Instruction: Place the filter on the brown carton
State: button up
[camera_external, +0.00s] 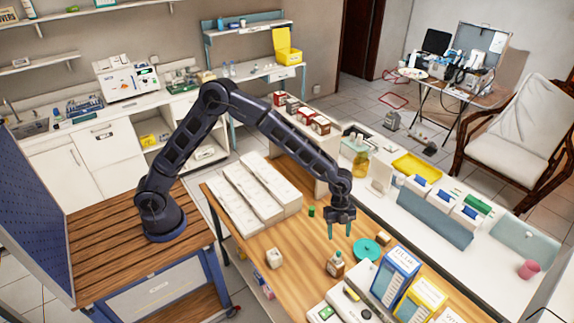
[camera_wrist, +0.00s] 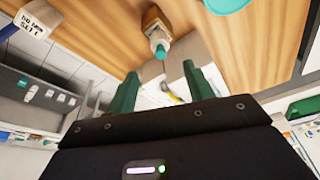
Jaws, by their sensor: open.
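My gripper (camera_external: 340,232) is open and empty above the wooden table, its two green fingers pointing down. It also shows in the wrist view (camera_wrist: 160,76). A teal disc (camera_external: 368,249), possibly the filter, lies flat on the table just right of the gripper; its edge shows in the wrist view (camera_wrist: 228,3). A small brown box (camera_external: 384,238) sits behind the disc and may be the brown carton. I cannot tell surely which objects are the filter and the carton.
A small white-and-tan box (camera_external: 274,258) and a dark green cylinder (camera_external: 311,211) stand on the table. Long white boxes (camera_external: 253,193) lie at the left. Upright blue (camera_external: 394,275) and yellow (camera_external: 420,299) boxes crowd the front right. The table's middle is fairly clear.

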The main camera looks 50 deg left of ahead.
jog(key=shift+a+r, duration=0.1)
jog(key=shift+r, duration=0.1)
jog(key=s+a+r+n+t, duration=0.1)
jog(key=a+r+n, duration=0.3)
jog(key=a, duration=0.5)
jog(key=a+r+n+t+y, duration=0.1)
jog(key=a+r, duration=0.5)
jog(key=a, duration=0.3)
jog(key=s+a+r+n+t, duration=0.1)
jog(key=a+r+n, duration=0.2)
jog(key=a+r, duration=0.45)
jog(key=s+a+r+n+t+y, duration=0.1)
jog(key=s+a+r+n, duration=0.2)
jog(key=a, duration=0.6)
jog(key=s+a+r+n, duration=0.1)
jog(key=s+a+n, duration=0.3)
jog(key=a, duration=0.5)
jog(key=s+a+f+n+t, duration=0.1)
jog(key=s+a+f+n, duration=0.1)
jog(key=s+a+n, duration=0.6)
jog(key=s+a, duration=0.7)
jog(key=s, duration=0.4)
jog(key=shift+f+t+y, duration=0.3)
jog(key=shift+t+y, duration=0.1)
